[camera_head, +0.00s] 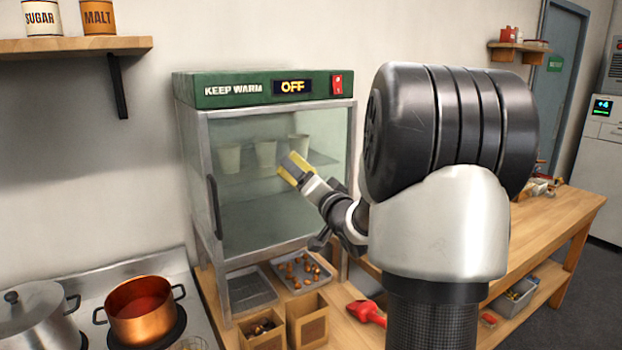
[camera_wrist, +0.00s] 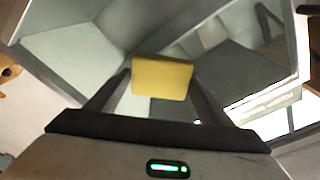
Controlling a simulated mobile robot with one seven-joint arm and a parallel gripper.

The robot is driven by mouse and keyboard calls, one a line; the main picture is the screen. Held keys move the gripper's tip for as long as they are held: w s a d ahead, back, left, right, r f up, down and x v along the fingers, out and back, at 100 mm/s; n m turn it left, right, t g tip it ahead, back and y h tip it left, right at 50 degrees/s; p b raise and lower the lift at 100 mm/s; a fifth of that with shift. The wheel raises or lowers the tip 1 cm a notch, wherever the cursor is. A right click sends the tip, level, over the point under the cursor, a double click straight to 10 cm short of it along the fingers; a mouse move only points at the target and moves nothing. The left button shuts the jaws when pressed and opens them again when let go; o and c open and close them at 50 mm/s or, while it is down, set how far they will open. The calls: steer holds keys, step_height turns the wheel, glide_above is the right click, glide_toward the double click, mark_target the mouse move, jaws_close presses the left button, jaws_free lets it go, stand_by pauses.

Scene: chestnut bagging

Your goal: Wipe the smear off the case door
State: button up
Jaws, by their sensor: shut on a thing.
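The keep-warm case (camera_head: 235,92) has a green top, an "OFF" display and a red switch. Its glass door (camera_head: 262,222) is shut, with a dark handle at the left. The glass looks hazy; I cannot make out a distinct smear. My gripper (camera_head: 296,170) is shut on a yellow sponge (camera_head: 286,177) in front of the upper right part of the door. In the wrist view, the sponge (camera_wrist: 162,78) sits between the fingertips, with the glass beyond. I cannot tell whether it touches the glass.
Pale cups (camera_head: 265,153) stand on the shelf inside the case. Below are a tray of chestnuts (camera_head: 326,274), an empty tray and two small boxes (camera_head: 308,325). A red scoop (camera_head: 366,311) lies on the wooden counter. A copper pot (camera_head: 141,312) stands on the stove at lower left.

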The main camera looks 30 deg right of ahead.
steer(key=shift+s+a+b, duration=0.15)
steer(key=shift+a+b, duration=0.85)
steer(key=shift+a, duration=1.95)
steer(key=shift+s+d, duration=0.1)
steer(key=shift+s, duration=0.05)
steer(key=shift+s+d, duration=0.1)
steer(key=shift+s, duration=2.8)
steer(key=s, duration=0.3)
steer(key=shift+d, duration=0.1)
